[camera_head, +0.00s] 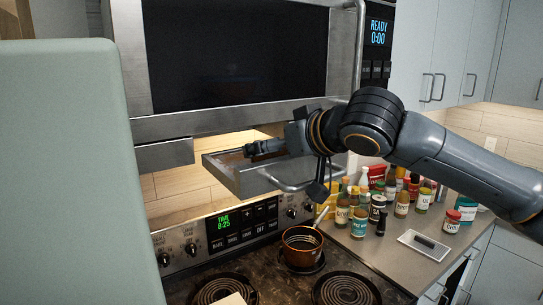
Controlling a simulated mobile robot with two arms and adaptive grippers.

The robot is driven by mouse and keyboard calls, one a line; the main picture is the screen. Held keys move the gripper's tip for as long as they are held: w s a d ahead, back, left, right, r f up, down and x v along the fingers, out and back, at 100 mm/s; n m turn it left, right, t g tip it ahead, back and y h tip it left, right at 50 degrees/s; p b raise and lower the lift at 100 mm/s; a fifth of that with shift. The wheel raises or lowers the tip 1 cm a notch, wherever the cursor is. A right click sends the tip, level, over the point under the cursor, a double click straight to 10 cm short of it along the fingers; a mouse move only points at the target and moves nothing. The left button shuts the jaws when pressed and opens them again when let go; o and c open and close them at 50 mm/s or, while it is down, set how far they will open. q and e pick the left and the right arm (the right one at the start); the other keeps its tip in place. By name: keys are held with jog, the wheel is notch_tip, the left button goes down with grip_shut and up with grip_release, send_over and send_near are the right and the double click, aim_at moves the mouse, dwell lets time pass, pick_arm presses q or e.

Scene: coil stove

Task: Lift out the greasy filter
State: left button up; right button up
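A shallow metal tray (228,178) with a bar handle is pulled out from under the microwave, above the stove. Its inside looks brownish at the left, but I cannot clearly make out the greasy filter. My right gripper (250,149) reaches in from the right, with its dark fingers over the tray's interior. The fingers are small and seen edge-on, so I cannot tell whether they are open or shut or touch anything. The gripper and wrist hide the right part of the tray. My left gripper is not in view.
The microwave (236,118) is directly above the tray. Below, a copper pan (301,251) sits on the coil stove (255,268). Several bottles and jars crowd the right counter, beside a kitchen scale (424,244). A large pale green surface (70,180) blocks the left side.

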jog(key=shift+s+d+r, duration=0.15)
jog(key=shift+s, duration=0.1)
jog(key=c, duration=1.1)
jog(key=shift+o, duration=0.2)
jog(key=shift+w, duration=0.1)
